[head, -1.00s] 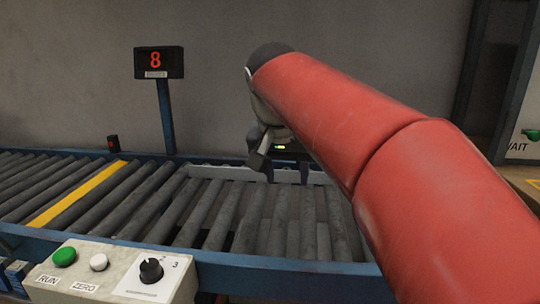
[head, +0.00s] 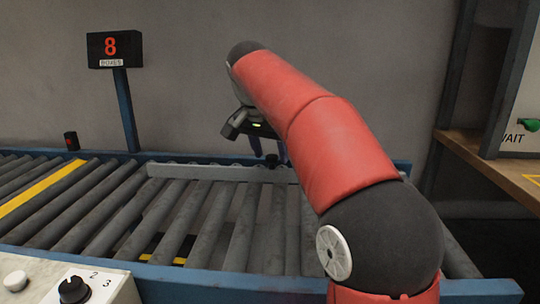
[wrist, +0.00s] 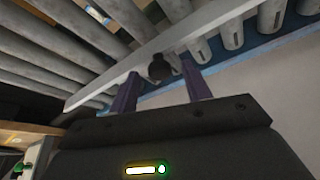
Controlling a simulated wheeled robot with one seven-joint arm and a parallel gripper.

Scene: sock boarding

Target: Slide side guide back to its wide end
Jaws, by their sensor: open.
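The side guide (head: 215,173) is a long pale grey bar along the far side of the roller conveyor. It crosses the wrist view diagonally (wrist: 105,85). A dark round knob (head: 271,161) stands at the guide, and it shows in the wrist view (wrist: 158,68). My gripper (head: 269,153) is open above the far side of the conveyor. In the wrist view its two purple fingers (wrist: 160,74) appear on either side of the knob, with gaps visible. Whether the knob is fully between them in depth is hard to tell.
The conveyor's rollers (head: 180,215) fill the middle, with blue rails and a yellow strip (head: 40,188) at left. A display reading 8 (head: 115,48) stands behind. A control box (head: 65,285) is at lower left, a wooden bench (head: 490,165) at right.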

